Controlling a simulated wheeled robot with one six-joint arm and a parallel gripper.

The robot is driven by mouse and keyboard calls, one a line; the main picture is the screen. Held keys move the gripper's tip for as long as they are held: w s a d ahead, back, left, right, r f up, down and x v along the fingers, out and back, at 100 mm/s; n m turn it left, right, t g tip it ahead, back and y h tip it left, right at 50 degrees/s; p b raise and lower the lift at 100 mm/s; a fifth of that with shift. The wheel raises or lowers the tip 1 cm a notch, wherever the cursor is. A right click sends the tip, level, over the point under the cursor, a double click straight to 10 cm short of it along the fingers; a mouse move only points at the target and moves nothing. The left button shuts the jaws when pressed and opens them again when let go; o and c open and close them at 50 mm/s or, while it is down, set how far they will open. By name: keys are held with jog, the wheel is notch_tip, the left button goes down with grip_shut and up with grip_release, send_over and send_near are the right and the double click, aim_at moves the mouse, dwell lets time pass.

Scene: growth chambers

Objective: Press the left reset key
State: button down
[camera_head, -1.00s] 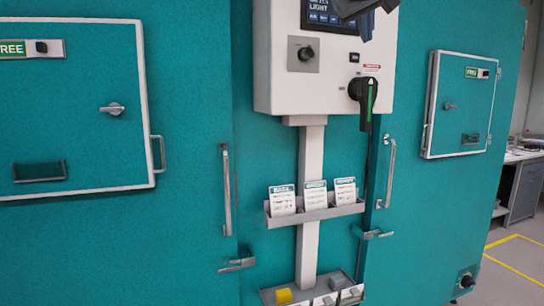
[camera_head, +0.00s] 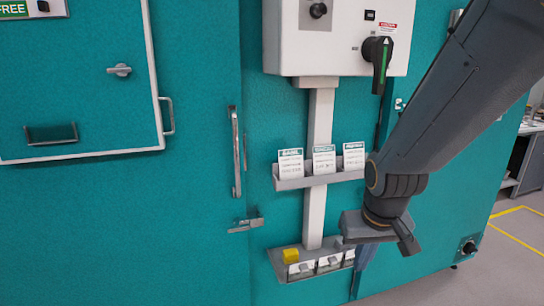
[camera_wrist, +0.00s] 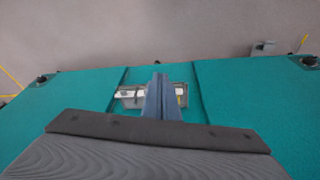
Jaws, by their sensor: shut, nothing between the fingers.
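The low key shelf (camera_head: 275,262) is a grey tray at the foot of the white post. It carries a yellow block (camera_head: 291,256) at its left end and a row of small grey keys with white labels. The left key (camera_head: 305,268) is small and its details are unclear. My gripper (camera_head: 357,287) points down at the right end of the shelf, partly hiding that end. In the wrist view my gripper (camera_wrist: 159,78) is shut and empty, with its fingers across the middle of the shelf (camera_wrist: 130,103). Contact cannot be told.
A card rack (camera_head: 320,180) with three cards sits above the shelf on the post (camera_head: 320,120). A control box (camera_head: 340,45) with a rotary handle (camera_head: 379,60) is higher up. Door handles (camera_head: 236,150) and a latch (camera_head: 246,225) stick out on the left.

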jog(key=s+f+g, duration=0.2)
jog(key=s+f, duration=0.2)
jog(key=s, duration=0.3)
jog(key=shift+s+f+g, duration=0.15)
jog(key=shift+f+g, duration=0.05)
jog(key=shift+g, duration=0.1)
jog(key=shift+a, duration=0.1)
dwell(1.4)
